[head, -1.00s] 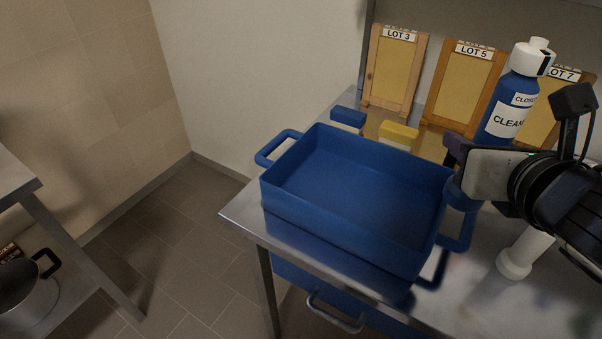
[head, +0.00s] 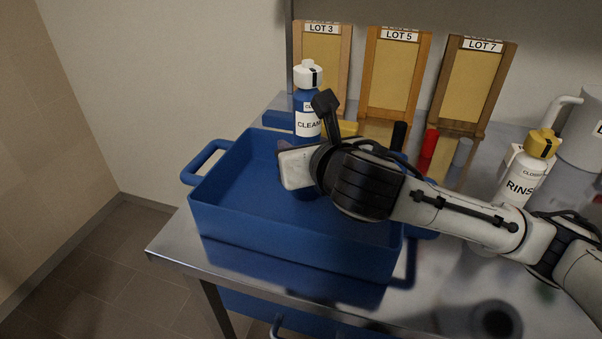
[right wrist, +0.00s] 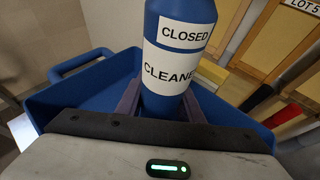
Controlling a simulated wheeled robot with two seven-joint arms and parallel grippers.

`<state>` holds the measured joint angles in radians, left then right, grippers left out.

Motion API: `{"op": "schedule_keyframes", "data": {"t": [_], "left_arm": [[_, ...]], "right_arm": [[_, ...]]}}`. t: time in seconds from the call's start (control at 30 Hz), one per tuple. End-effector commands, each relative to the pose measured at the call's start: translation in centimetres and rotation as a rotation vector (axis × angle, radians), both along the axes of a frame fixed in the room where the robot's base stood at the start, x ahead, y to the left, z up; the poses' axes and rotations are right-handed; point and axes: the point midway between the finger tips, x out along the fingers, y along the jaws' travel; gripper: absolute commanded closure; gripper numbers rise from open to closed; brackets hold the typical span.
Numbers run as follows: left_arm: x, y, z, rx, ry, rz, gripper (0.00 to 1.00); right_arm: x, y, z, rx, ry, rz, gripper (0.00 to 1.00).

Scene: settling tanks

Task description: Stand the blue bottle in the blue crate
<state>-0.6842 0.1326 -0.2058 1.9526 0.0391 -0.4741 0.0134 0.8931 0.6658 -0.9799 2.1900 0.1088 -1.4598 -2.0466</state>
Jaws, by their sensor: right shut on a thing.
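The blue bottle (head: 308,105) has a white cap and a label reading CLEANER, with a CLOSED tag above it. It is upright, over the far part of the blue crate (head: 290,241) in the head view; its lower part is hidden by my right gripper. In the right wrist view the bottle (right wrist: 172,60) stands between the two fingers of my right gripper (right wrist: 160,100), which are shut on it. The crate (right wrist: 95,85) shows around and below it. I cannot tell whether the bottle's base touches the crate floor. My left gripper is not in view.
The crate sits on a steel table (head: 175,246) near its front left edge. A white RINSE bottle (head: 522,175) with a yellow cap stands at the right. Framed boards marked LOT 3 (head: 321,58), LOT 5 (head: 395,72) and LOT 7 (head: 475,84) lean behind. Small coloured blocks lie behind the crate.

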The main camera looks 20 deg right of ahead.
Motion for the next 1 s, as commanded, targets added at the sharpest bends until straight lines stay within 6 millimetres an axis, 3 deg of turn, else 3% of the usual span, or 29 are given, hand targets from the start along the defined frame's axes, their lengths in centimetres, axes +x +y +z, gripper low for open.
{"op": "schedule_keyframes", "data": {"t": [0.33, 0.7, 0.73, 0.8, 0.83, 1.0], "left_arm": [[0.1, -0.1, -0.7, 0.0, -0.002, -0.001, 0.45], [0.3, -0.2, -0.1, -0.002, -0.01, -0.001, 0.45], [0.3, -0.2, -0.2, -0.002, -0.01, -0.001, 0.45], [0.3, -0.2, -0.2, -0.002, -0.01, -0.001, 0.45], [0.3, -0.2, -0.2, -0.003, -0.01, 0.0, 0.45], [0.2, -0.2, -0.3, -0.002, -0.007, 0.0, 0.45]], "right_arm": [[0.0, -0.1, -3.9, -0.001, 0.0, -0.001, 0.94], [0.0, -0.1, -4.3, 0.0, -0.002, -0.001, 0.94], [0.0, -0.1, -4.4, -0.001, 0.0, -0.002, 0.65], [0.0, -0.1, -4.4, 0.0, 0.0, -0.001, 0.53], [0.0, -0.1, -4.4, 0.0, 0.0, -0.001, 0.48], [0.0, -0.1, -4.3, 0.0, -0.001, -0.001, 0.48]]}}
